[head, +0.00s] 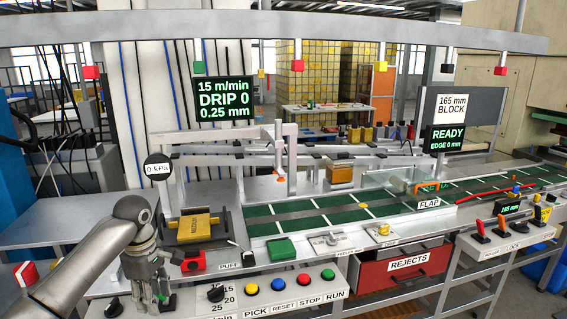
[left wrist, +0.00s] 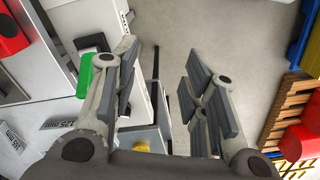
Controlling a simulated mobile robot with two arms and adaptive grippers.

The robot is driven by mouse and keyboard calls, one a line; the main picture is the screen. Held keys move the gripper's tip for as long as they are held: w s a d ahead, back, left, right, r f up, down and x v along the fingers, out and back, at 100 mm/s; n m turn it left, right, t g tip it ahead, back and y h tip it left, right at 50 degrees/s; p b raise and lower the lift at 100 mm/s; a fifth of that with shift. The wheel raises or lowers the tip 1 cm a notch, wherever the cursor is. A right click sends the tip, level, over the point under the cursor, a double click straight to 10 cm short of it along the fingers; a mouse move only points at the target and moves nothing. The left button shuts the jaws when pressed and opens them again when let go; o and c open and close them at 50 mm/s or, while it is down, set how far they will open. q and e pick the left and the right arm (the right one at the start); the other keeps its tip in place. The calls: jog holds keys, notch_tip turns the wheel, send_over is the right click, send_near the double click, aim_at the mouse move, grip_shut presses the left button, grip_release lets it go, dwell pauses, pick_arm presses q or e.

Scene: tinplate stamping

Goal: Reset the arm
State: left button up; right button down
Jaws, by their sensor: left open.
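My left arm (head: 90,262) comes in from the left in the head view. My left gripper (head: 150,292) hangs pointing down at the left end of the control panel, in front of the machine. In the left wrist view my left gripper (left wrist: 163,90) has its two fingers well apart with nothing between them. Beneath it are the bench edge and grey floor. My right gripper is in neither view.
A control panel (head: 262,300) with a black knob and coloured buttons lies right of the gripper. Behind it are a red box (head: 194,262), a yellow block (head: 198,227) and a green conveyor (head: 330,212). A red rejects drawer (head: 400,268) sits below. The wrist view shows bare floor (left wrist: 235,35).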

pick_arm(q)
jog(key=s+d+f+m, duration=0.1)
jog(key=s+f+m, duration=0.2)
jog(key=f, duration=1)
jog(key=s+f+m+t, duration=0.15)
jog(key=s+f, duration=0.25)
jog(key=f, duration=0.8)
jog(key=s+d+f+m, duration=0.1)
jog(key=s+f+m, duration=0.2)
jog(key=f, duration=1)
jog(key=s+d+f+m, duration=0.1)
jog(key=s+f+m, duration=0.2)
jog(key=s+f, duration=0.4)
jog(key=s+d+f+m, duration=0.2)
jog(key=s+f+m, duration=0.2)
jog(key=s, duration=1.6)
jog(key=s+d+f+m, duration=0.1)
jog(key=s+f+m, duration=0.3)
jog(key=s+f, duration=0.5)
jog(key=s, duration=0.5)
jog(key=shift+s+d+f, duration=0.3)
jog(key=shift+d+f, duration=0.1)
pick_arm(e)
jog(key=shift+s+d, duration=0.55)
pick_arm(q)
jog(key=shift+g, duration=0.25)
